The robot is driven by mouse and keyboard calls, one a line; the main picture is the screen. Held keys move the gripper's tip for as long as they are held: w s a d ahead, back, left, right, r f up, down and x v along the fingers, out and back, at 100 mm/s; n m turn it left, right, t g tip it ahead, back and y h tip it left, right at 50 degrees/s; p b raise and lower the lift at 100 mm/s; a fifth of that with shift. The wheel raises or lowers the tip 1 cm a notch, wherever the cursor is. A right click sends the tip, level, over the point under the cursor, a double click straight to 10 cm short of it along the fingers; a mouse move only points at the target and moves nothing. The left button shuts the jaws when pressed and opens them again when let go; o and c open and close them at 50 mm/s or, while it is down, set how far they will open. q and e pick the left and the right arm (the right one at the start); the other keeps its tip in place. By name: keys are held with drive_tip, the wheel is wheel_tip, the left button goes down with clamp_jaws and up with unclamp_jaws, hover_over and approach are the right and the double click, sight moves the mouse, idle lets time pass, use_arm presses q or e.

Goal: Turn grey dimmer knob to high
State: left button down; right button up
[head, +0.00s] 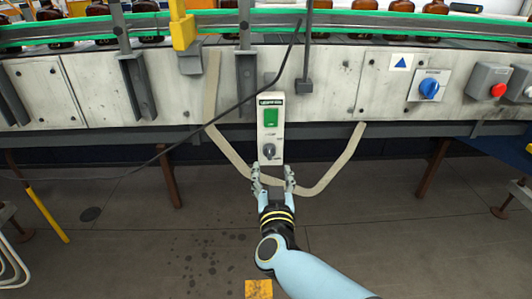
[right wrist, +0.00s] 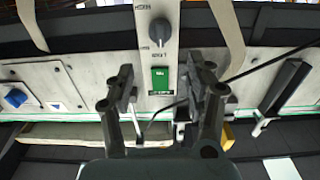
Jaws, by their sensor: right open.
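The grey dimmer knob (head: 269,151) sits low on a pale control box (head: 271,103) below a green switch (head: 271,117). In the right wrist view the knob (right wrist: 161,32) shows upside down above the green switch (right wrist: 160,78), with small lettering around it. My right gripper (head: 272,172) is open, with its fingers just below the knob in the head view. In the right wrist view its fingers (right wrist: 166,78) stand apart at either side of the box, and nothing is between them that they touch. My left gripper is not in view.
A beige hose (head: 232,155) loops below and around the box. A dark cable (head: 232,110) crosses left of it. A blue rotary knob (head: 429,88) and a red button (head: 498,90) are on the right. Amber bottles (head: 365,5) stand on the conveyor above.

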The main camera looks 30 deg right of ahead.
sight(270, 152)
drive_tip(key=b+x, duration=0.2)
drive_tip(key=x, duration=0.7)
drive_tip(key=shift+w, duration=0.15)
drive_tip(key=c, duration=1.1)
